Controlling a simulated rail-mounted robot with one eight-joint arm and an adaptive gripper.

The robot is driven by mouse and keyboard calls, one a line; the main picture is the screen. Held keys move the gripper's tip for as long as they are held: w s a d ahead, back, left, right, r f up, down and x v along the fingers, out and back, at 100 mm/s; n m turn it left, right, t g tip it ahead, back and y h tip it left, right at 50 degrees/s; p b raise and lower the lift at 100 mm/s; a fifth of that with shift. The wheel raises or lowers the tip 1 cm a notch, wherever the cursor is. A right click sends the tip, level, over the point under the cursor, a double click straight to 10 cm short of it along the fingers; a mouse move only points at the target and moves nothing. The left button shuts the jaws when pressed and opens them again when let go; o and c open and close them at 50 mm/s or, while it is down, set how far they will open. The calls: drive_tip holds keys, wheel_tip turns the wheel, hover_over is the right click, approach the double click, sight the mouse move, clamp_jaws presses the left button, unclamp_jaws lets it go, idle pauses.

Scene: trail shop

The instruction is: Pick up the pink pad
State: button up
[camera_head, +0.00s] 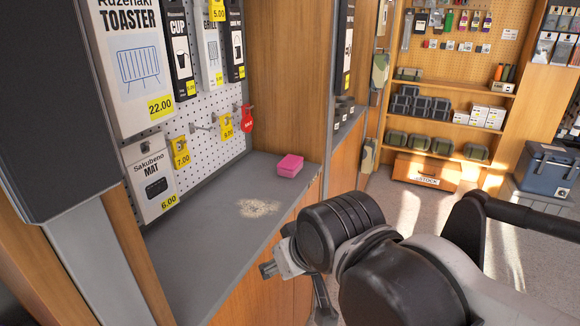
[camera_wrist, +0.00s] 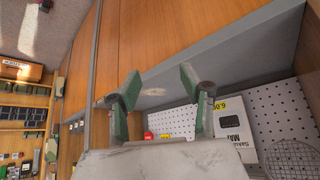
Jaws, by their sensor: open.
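The pink pad (camera_head: 290,165) is a small block lying on the grey counter shelf (camera_head: 200,249), near its far end by the wooden divider, in the camera_head view. My gripper (camera_wrist: 160,80) shows in the camera_wrist view with its two green fingers spread and nothing between them. In the camera_head view my gripper is in front of the shelf's edge, nearer than the pad and well apart from it, partly covered by my arm. The pad cannot be made out in the camera_wrist view.
A pale speckled patch (camera_head: 259,208) lies on the shelf before the pad. A white pegboard (camera_head: 208,150) with hooks, price tags and a red tag (camera_head: 247,118) rises behind. A wooden divider (camera_head: 285,75) stands past the pad. The shelf's near part is clear.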

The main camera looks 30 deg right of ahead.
drive_tip(key=o, duration=1.3)
drive_tip(key=shift+c, duration=0.2)
drive_tip(key=shift+r, duration=0.1)
drive_tip(key=w+d+r+n+g+p, duration=0.15)
drive_tip(key=w+d+r+p, duration=0.35)
drive_tip(key=w, duration=0.5)
drive_tip(key=w+d+r+n+g+p, duration=0.1)
drive_tip(key=w+d+r+n+p, duration=0.2)
drive_tip(key=w+r, duration=0.55)
drive_tip(key=n+g+y+p, duration=0.1)
drive_tip(key=n+y+p, duration=0.2)
drive_tip(key=p, duration=0.5)
hover_over(292, 161)
drive_tip(key=s+d, duration=0.3)
drive_tip(key=s, duration=0.1)
wheel_tip(292, 161, down, 6)
drive_tip(key=x, duration=0.8)
drive_tip(key=shift+f, duration=0.3)
drive_tip(key=shift+p+x, duration=0.8)
drive_tip(key=shift+x, duration=1.85)
